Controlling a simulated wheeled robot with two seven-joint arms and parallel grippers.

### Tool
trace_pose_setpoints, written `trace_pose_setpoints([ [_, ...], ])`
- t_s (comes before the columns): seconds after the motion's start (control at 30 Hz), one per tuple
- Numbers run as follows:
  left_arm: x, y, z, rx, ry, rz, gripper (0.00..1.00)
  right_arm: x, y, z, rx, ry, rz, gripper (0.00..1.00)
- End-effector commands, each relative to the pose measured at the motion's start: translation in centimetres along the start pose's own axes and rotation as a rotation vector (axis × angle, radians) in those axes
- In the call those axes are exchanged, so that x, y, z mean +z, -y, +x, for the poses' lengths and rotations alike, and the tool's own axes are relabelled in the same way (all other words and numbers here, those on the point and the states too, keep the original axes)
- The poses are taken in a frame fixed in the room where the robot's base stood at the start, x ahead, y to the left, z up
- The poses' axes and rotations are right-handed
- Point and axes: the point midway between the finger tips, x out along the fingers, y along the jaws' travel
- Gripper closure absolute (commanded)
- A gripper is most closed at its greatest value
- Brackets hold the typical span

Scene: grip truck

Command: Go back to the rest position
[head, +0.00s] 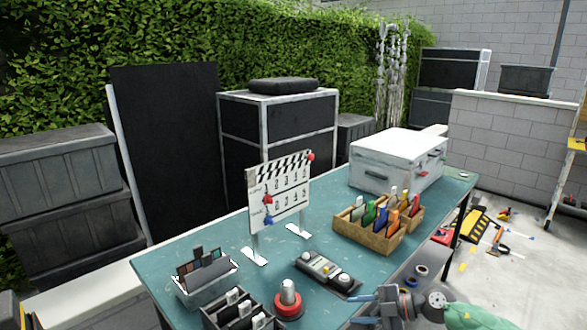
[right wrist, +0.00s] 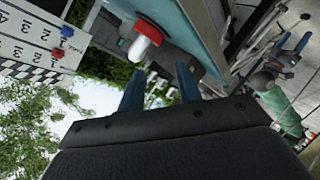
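My right gripper (head: 358,308) is low in the head view, at the front edge of the teal table (head: 335,207). Its arm comes in from the bottom right. In the right wrist view its two blue fingers (right wrist: 159,72) stand apart with nothing held between them. A red-and-white knob-like item (right wrist: 140,48) shows beyond the fingertips there. My left gripper is not in the head view.
The table holds a clapperboard (head: 278,193), a wooden card box (head: 369,236), a white case (head: 385,172), a control box (head: 327,272), a red-based item (head: 289,305) and two bins at the front left. Tools lie on the floor at right.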

Motion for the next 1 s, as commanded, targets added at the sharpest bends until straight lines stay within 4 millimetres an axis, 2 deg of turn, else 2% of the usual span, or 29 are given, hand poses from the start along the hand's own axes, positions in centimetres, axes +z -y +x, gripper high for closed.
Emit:
trace_pose_setpoints([
  [0.17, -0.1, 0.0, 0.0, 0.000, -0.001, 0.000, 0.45, 1.6, 0.0, -1.3, 0.252, 0.043, 0.057, 0.65],
  [0.3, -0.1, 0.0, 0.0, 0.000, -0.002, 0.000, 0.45, 3.9, 0.4, -3.3, 0.432, 0.134, 0.111, 0.65],
  [0.43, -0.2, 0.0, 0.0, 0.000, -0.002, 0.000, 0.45, 6.6, 1.7, -5.8, 0.572, 0.262, 0.167, 0.65],
  [0.53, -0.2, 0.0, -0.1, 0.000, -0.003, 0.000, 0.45, 8.9, 3.4, -8.1, 0.657, 0.382, 0.218, 0.65],
  [0.67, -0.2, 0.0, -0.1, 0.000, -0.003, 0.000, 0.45, 11.9, 6.6, -11.4, 0.733, 0.567, 0.288, 0.65],
  [0.77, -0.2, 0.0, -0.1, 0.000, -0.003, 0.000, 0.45, 14.1, 9.8, -14.1, 0.761, 0.723, 0.347, 0.65],
  [0.87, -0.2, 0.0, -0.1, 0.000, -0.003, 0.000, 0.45, 15.8, 13.7, -16.9, 0.760, 0.888, 0.409, 0.65],
  [1.0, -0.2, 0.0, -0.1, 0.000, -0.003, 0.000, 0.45, 17.4, 20.0, -21.1, 0.709, 1.127, 0.497, 0.65],
])
